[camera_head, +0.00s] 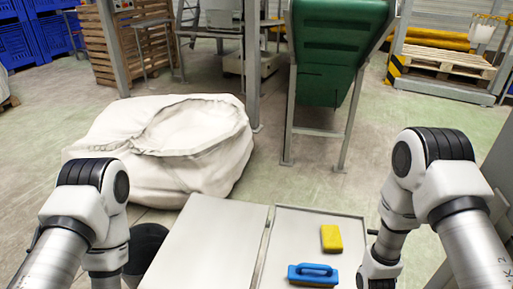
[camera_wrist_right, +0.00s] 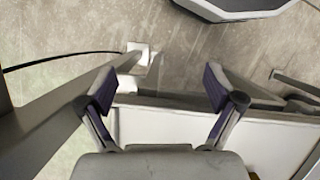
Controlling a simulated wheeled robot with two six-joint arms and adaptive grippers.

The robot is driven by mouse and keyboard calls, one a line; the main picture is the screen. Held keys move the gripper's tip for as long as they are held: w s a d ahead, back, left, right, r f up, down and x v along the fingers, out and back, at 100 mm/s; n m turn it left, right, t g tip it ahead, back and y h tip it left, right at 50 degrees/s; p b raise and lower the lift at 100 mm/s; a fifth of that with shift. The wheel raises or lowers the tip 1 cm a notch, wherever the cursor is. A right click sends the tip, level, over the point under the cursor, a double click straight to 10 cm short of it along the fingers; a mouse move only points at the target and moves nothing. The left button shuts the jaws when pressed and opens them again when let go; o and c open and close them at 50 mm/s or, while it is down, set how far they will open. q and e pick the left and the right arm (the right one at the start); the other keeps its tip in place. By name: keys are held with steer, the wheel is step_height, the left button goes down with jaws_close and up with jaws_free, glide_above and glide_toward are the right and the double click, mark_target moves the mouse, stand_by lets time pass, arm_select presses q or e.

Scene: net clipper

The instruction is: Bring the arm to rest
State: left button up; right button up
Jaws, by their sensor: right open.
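My right arm (camera_head: 432,170) is bent at the right of the head view, with its wrist hanging down past the right edge of the metal table. My right gripper (camera_wrist_right: 163,88) shows in the right wrist view, its two fingers spread apart with nothing between them. Beyond the fingers are the floor and a pale metal surface. My left arm (camera_head: 92,205) is bent at the left of the head view and reaches down out of the frame. Its gripper is not visible.
The metal table (camera_head: 205,240) holds a yellow block (camera_head: 331,238) and a blue-handled tool (camera_head: 313,275) on its right half. Its left half is bare. A large white sack (camera_head: 185,145) lies behind it. A green conveyor (camera_head: 335,50) stands farther back.

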steer(key=s+f+b, duration=0.2)
steer(key=s+f, duration=0.4)
steer(key=s, duration=0.5)
arm_select(q)
step_height(320, 180, up, 14)
steer(key=p, duration=1.7)
arm_select(e)
steer(key=w+r+t, duration=0.3)
steer(key=r+t, duration=0.1)
steer(key=r, duration=1.3)
steer(key=shift+r, duration=0.4)
arm_select(q)
steer(key=shift+f, duration=0.1)
arm_select(e)
steer(key=shift+w+a, duration=0.1)
steer(key=shift+w, duration=0.05)
